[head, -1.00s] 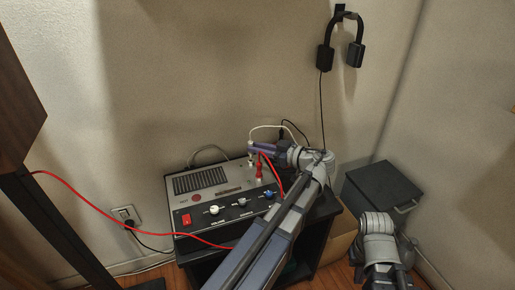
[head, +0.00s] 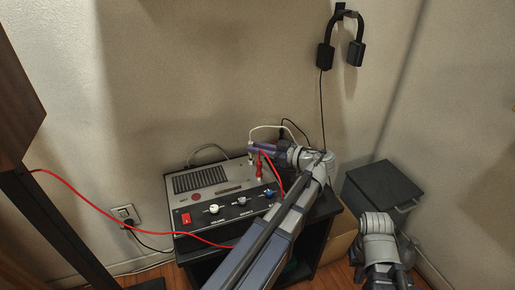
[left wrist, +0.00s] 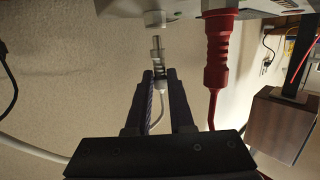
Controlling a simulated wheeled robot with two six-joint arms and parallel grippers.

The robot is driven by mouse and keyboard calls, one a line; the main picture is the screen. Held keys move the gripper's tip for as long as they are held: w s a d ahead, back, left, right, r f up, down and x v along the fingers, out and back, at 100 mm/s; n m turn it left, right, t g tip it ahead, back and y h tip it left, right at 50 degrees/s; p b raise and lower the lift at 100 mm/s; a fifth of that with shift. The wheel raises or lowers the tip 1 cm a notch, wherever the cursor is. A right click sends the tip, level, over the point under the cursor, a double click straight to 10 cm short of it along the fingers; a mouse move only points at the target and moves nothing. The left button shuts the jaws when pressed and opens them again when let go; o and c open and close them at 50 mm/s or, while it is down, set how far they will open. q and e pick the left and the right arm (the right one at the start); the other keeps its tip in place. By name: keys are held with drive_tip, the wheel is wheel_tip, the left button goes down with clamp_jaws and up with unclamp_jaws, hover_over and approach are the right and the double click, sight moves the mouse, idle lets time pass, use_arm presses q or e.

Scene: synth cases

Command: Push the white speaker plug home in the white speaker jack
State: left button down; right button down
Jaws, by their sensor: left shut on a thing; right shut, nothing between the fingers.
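The white speaker plug (left wrist: 158,52) shows in the left wrist view with its metal pin toward the white speaker jack (left wrist: 155,18). The pin looks roughly in line with the jack, with a narrow gap between them. My left gripper (left wrist: 160,76) is shut on the plug's body, and a white cable trails from it. In the head view my left gripper (head: 253,147) is over the back right part of the grey amplifier (head: 205,178). The fingers hide much of the plug there. My right arm shows at the lower right, but its gripper does not.
A red plug (left wrist: 217,55) sits close beside the white jack, its red cable running off. The amplifier stands on a small black table in the corner. A dark cabinet (head: 383,190) stands to the right, and headphones (head: 342,38) hang on the wall.

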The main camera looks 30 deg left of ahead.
use_arm(q)
drive_tip(key=shift+f+b, duration=1.05)
drive_tip(key=shift+f, duration=0.15)
drive_tip(key=c, duration=0.7)
unclamp_jaws()
drive_tip(key=shift+r, duration=0.1)
drive_tip(key=d, duration=0.2)
drive_tip(key=d+r+p, duration=0.1)
drive_tip(key=d, duration=0.4)
drive_tip(key=shift+s+d+r, duration=0.15)
drive_tip(key=shift+s+d, duration=0.05)
drive_tip(key=shift+d, duration=0.15)
